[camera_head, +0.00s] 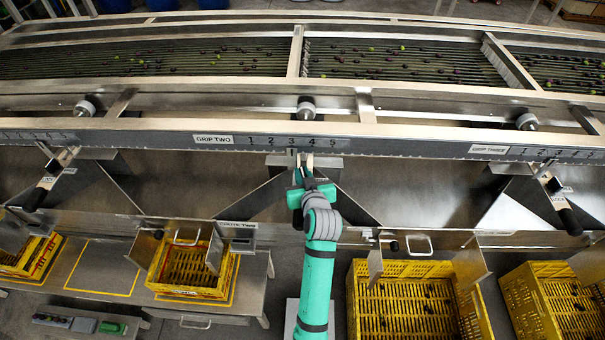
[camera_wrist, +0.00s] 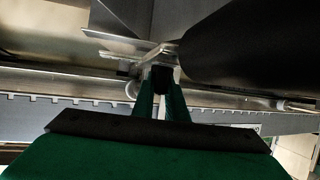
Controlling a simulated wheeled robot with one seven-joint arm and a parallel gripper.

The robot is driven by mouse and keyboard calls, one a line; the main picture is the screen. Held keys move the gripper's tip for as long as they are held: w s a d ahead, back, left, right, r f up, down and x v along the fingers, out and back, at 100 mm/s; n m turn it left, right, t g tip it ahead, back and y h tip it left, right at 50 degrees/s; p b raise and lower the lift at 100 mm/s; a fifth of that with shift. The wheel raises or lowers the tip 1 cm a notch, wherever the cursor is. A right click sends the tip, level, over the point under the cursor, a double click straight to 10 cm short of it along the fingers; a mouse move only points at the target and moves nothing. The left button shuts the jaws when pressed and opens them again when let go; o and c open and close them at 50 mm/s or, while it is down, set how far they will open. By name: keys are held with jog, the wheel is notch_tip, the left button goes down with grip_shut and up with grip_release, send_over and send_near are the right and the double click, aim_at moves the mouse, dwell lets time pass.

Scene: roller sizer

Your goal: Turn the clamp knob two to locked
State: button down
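My gripper (camera_head: 305,172) reaches up to the front rail, just below the scale beside the GRIP TWO label (camera_head: 213,139). It covers most of the clamp fitting there, so the knob's setting is hidden. In the wrist view, the two green fingers of my gripper (camera_wrist: 161,92) stand close together with a small dark block between their tips. I cannot tell whether that block is clamp knob two or whether the fingers press on it. A large black handle (camera_wrist: 250,50) passes close on the right, by a metal bracket (camera_wrist: 120,42).
Black-handled levers with LOCK plates hang at the left (camera_head: 38,192) and right (camera_head: 562,208). A white round knob (camera_head: 306,109) sits on the frame above my gripper. Yellow crates (camera_head: 362,300) stand below. Angled metal panels (camera_head: 258,197) flank my arm.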

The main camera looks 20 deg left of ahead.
jog(key=shift+m+t+h, duration=0.7)
jog(key=shift+m+h, duration=0.7)
jog(key=shift+h, duration=0.2)
jog(key=c, duration=1.8)
grip_release()
jog(key=shift+o, duration=0.2)
jog(key=v, duration=1)
jog(key=shift+s+d+r, duration=0.1)
jog(key=shift+s+d, duration=0.15)
jog(key=shift+s, duration=0.1)
